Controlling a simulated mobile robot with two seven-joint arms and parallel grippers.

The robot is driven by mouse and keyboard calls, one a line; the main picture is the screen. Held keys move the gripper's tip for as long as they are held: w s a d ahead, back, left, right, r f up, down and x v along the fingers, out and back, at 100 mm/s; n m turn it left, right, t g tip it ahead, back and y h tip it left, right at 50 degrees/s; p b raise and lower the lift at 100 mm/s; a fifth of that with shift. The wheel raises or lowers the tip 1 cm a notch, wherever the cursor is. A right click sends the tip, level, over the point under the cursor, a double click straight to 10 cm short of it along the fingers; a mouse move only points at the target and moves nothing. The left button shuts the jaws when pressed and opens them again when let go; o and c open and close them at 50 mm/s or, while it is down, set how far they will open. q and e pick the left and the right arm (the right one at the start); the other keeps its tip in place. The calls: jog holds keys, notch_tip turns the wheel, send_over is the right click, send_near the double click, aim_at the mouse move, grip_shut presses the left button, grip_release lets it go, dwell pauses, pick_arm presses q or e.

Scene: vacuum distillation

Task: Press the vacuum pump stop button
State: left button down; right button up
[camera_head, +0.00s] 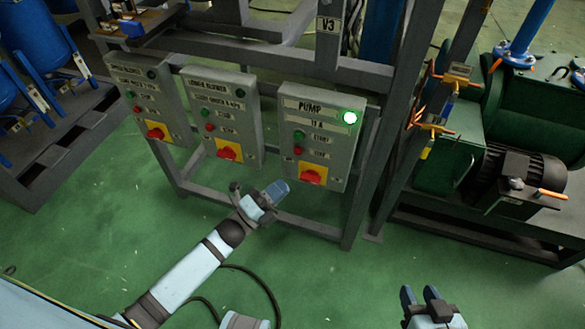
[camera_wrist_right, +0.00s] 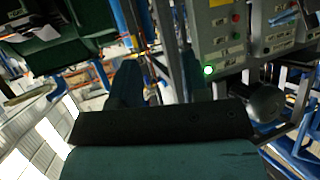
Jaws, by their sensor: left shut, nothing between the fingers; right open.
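The grey pump control box (camera_head: 322,113), labelled PUMP, hangs on the frame in the head view. Below the label are a green start button (camera_head: 299,135), a red stop button (camera_head: 298,150) and a red rotary switch (camera_head: 311,177) on a yellow plate. My left gripper (camera_head: 278,188) is shut and empty, below and left of the stop button in the picture; it seems apart from the box. My right gripper (camera_head: 422,293) is open and empty, low at the right. The right wrist view shows the box upside down, its lamp (camera_wrist_right: 208,70) lit.
Two similar control boxes, a middle one (camera_head: 222,110) and a left one (camera_head: 148,95), hang beside the pump box. A steel frame post (camera_head: 385,130) stands right of it. A green machine with a black motor (camera_head: 515,180) is further right. Green floor is open in front.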

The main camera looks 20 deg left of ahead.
aim_at(298, 150)
pick_arm(q)
jog(key=f+m+h+b, duration=0.1)
jog(key=m, duration=0.1)
jog(key=w+f+m+g+h+b, duration=0.1)
jog(key=m, duration=0.1)
jog(key=shift+f+h, duration=0.1)
jog(key=shift+h, duration=0.3)
pick_arm(e)
jog(key=shift+w+a+f, duration=0.1)
jog(key=shift+a+f, duration=0.1)
jog(key=shift+f, duration=0.35)
jog(key=shift+a+f, duration=0.2)
jog(key=shift+f, duration=0.3)
pick_arm(q)
jog(key=w+b, duration=0.3)
jog(key=w, duration=0.5)
jog(key=shift+w+d, duration=0.15)
jog(key=shift+w, duration=0.25)
pick_arm(e)
notch_tip(298, 150, up, 5)
jog(key=w+a+t+y, duration=0.1)
jog(key=w+a+t, duration=0.1)
jog(key=t, duration=0.1)
jog(key=shift+a+y, duration=0.4)
jog(key=shift+d+f, duration=0.1)
jog(key=shift+d, duration=0.05)
